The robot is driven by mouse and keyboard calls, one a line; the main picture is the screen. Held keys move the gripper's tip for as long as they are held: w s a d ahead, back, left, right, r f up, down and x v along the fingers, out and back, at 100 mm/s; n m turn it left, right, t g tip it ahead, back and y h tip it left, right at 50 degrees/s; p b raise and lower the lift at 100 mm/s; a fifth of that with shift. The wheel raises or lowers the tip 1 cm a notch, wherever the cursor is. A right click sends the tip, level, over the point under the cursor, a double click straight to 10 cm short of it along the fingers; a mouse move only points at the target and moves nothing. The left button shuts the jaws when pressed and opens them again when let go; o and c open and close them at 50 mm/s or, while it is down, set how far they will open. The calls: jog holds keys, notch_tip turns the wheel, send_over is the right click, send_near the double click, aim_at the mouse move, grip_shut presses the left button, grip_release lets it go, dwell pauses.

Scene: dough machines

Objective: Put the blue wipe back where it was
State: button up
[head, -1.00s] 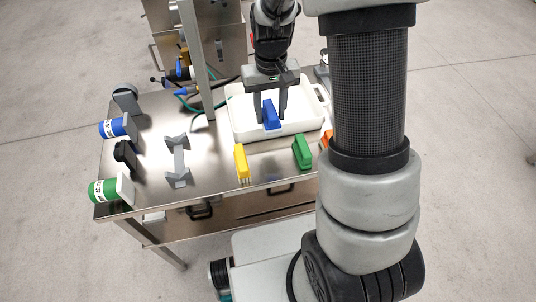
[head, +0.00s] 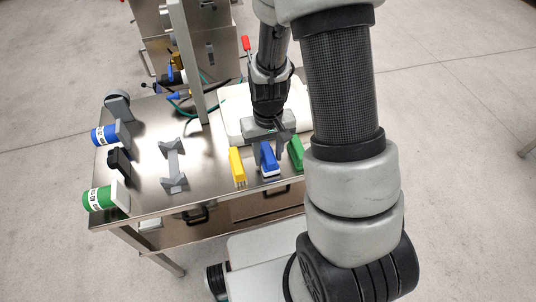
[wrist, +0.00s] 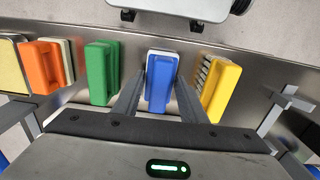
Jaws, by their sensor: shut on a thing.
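The blue wipe (head: 269,160), a blue handle with a pale base, is between the fingers of my gripper (head: 266,146). My gripper is shut on its handle. It is upright near the front edge of the steel table, in the gap between the yellow brush and the green-handled tool. In the wrist view the blue wipe (wrist: 161,80) lies in line with its neighbours, with clear gaps on both sides. I cannot tell whether its base touches the table.
The yellow brush (head: 237,166) and green-handled tool (head: 296,154) stand close on either side. An orange-handled tool (wrist: 42,66) is beyond the green one. A white tray (head: 233,118) is behind, partly hidden by my arm. A grey holder (head: 173,165) and canisters (head: 105,198) are at left.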

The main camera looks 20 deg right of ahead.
jog(key=shift+f, duration=0.1)
jog(key=shift+f, duration=0.2)
jog(key=o, duration=1.1)
